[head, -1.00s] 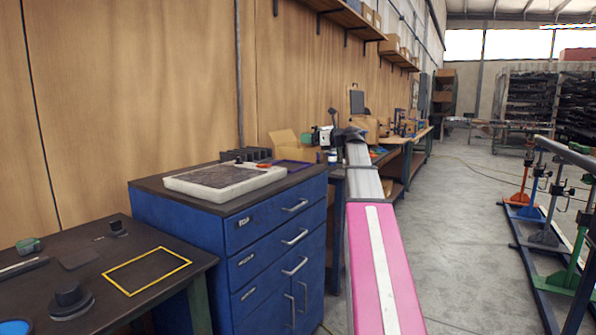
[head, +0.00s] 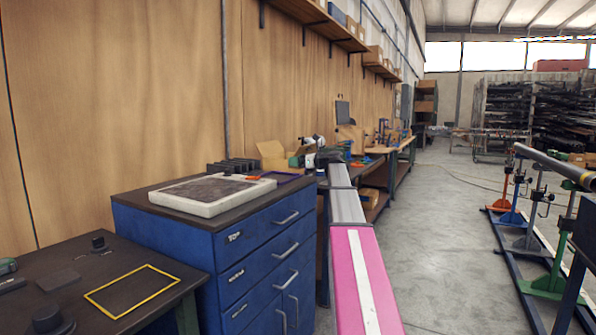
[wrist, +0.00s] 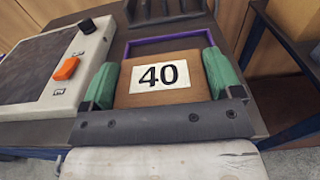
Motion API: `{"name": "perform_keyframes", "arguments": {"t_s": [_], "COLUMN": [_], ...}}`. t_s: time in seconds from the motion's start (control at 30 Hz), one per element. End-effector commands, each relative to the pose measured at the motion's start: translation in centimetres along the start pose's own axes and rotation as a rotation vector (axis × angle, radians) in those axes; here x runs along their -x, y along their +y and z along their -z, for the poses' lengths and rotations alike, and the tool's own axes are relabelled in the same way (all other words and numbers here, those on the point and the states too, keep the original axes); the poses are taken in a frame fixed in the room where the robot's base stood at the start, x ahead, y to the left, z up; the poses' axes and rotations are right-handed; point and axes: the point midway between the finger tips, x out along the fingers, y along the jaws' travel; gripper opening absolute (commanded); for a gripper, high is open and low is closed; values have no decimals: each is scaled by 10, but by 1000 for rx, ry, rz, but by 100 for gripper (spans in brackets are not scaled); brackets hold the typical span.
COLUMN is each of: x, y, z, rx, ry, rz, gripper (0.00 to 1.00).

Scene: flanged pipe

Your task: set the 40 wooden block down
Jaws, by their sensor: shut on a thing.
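The wooden block (wrist: 150,99) carries a white label reading 40 in the wrist view. My gripper (wrist: 163,78) is shut on it, with a green pad on each side. Beyond the block, a purple outline (wrist: 176,42) lies on the dark cabinet top. The block covers the near part of this outline, and I cannot tell whether the block touches the surface. In the head view the purple outline (head: 287,178) shows at the cabinet's far right corner, near the end of my arm. The block cannot be made out there.
A pale box with a dark panel (head: 190,208) and an orange switch (wrist: 67,69) sits left of the block. A black slotted rack (wrist: 165,10) stands behind the outline. A yellow outline (head: 133,291) marks the dark table at left.

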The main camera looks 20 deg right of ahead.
Motion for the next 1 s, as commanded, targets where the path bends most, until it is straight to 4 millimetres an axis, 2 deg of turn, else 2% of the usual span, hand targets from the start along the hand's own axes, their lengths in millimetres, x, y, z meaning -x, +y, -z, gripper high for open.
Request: {"name": "perform_keyframes", "arguments": {"t_s": [0.17, 0.37, 1.0], "x": [-1, -2, -3], "y": [0, 0, 0], "z": [13, 39, 49], "rx": [-1, -1, 0], "ry": [0, 0, 0], "rz": [0, 0, 0], "gripper": [58, 58, 58]}}
